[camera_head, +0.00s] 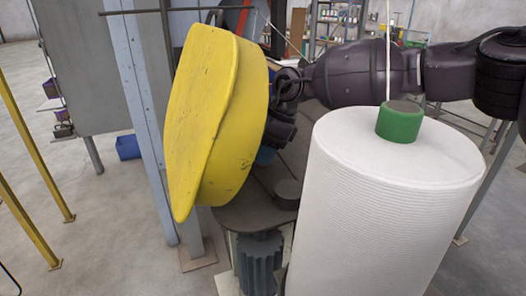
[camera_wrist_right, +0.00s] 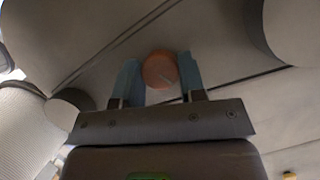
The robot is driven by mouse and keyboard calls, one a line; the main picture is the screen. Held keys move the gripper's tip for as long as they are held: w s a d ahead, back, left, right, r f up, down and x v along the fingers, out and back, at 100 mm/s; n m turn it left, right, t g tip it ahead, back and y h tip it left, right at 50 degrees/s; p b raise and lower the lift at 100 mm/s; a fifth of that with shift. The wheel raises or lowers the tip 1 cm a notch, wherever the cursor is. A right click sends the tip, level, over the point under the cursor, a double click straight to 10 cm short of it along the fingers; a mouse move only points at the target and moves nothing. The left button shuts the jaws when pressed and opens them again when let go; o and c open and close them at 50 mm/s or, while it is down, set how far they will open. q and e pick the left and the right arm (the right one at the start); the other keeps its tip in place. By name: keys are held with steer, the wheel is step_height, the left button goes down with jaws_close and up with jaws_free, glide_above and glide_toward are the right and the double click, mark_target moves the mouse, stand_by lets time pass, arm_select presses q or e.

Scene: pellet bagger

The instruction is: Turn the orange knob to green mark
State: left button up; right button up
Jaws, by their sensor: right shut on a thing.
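The orange knob (camera_wrist_right: 160,69) is a small round disc in the right wrist view, on a grey-brown surface. My right gripper (camera_wrist_right: 159,78) has its two blue-grey fingers on either side of the knob and is shut on it. In the head view the right arm comes in from the right, and its gripper (camera_head: 266,154) is mostly hidden behind a yellow cover. The knob is hidden in the head view. I cannot make out a green mark beside the knob in either view. My left gripper is not in view.
The large yellow cover (camera_head: 212,115) stands close in front of the right gripper. A big white spool (camera_head: 385,200) with a green cap (camera_head: 400,122) stands below the right arm. A grey post (camera_head: 150,120) rises at left. Yellow rails (camera_head: 35,160) stand far left, with open floor between.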

steer(key=n+g+b, duration=0.1)
steer(key=n, duration=0.2)
steer(key=shift+w+f, duration=0.1)
steer(key=shift+f, duration=0.05)
steer(key=shift+n+g+h+b, duration=0.5)
steer(key=shift+n+b, duration=0.45)
steer(key=shift+n, duration=0.55)
steer(key=o, duration=0.9)
steer(key=shift+r, duration=0.2)
steer(key=b+v, duration=0.1)
steer(key=v, duration=0.9)
steer(key=shift+w+r, duration=0.25)
steer(key=shift+r, duration=0.05)
steer(key=shift+n, duration=0.3)
